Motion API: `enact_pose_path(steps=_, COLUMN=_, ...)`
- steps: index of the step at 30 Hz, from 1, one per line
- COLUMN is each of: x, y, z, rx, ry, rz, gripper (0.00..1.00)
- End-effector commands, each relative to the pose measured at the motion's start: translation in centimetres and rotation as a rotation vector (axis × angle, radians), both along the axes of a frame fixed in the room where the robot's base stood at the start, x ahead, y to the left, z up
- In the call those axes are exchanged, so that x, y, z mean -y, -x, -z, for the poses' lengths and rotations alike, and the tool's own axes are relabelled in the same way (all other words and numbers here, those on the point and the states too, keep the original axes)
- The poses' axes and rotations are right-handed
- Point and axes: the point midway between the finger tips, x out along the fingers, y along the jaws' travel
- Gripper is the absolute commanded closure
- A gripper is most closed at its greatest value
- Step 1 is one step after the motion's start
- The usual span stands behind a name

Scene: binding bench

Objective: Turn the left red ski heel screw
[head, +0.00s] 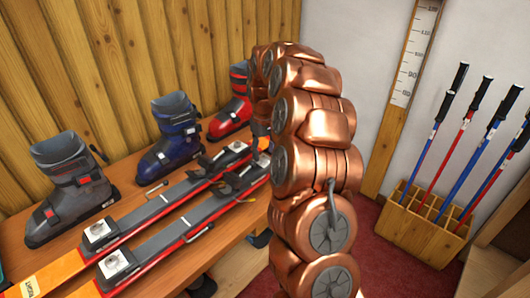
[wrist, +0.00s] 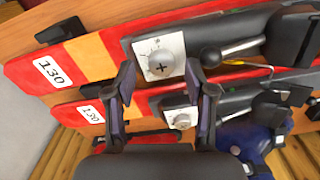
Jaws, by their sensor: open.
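Two red and orange skis lie side by side. Their heel pieces carry pale plates, a left one (head: 98,231) and a nearer one (head: 116,265) in the head view. In the wrist view the upper plate holds a grey cross-slot screw (wrist: 161,66), seen clearly; the lower plate's screw (wrist: 182,121) is smaller and partly shadowed. My gripper (wrist: 160,72) is open and empty. Its fingertips appear on either side of the upper screw, apart from it; their height above it cannot be told.
Grey (head: 70,188), blue (head: 172,138) and red (head: 232,108) boots stand along the wooden bench (head: 150,188) behind the skis. A pole rack (head: 420,230) stands at the right on the red floor. Brake arms and toe pieces rise from the skis.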

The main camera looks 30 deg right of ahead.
Motion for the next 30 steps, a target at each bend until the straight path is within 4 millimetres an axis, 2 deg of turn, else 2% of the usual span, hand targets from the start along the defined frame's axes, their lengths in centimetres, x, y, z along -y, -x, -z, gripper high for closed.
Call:
enact_pose_path(steps=9, x=0.1, y=-0.3, z=-5.8, rx=0.007, ry=0.002, rz=0.001, gripper=0.46)
enact_pose_path(steps=15, x=0.0, y=-0.3, z=-8.8, rx=0.004, ry=0.002, rz=0.000, gripper=0.46)
enact_pose_path(steps=22, x=0.0, y=-0.2, z=-10.6, rx=0.002, ry=0.001, rz=0.000, gripper=0.46)
enact_pose_path(steps=30, x=0.0, y=-0.2, z=-11.0, rx=0.001, ry=0.000, rz=-0.001, gripper=0.46)
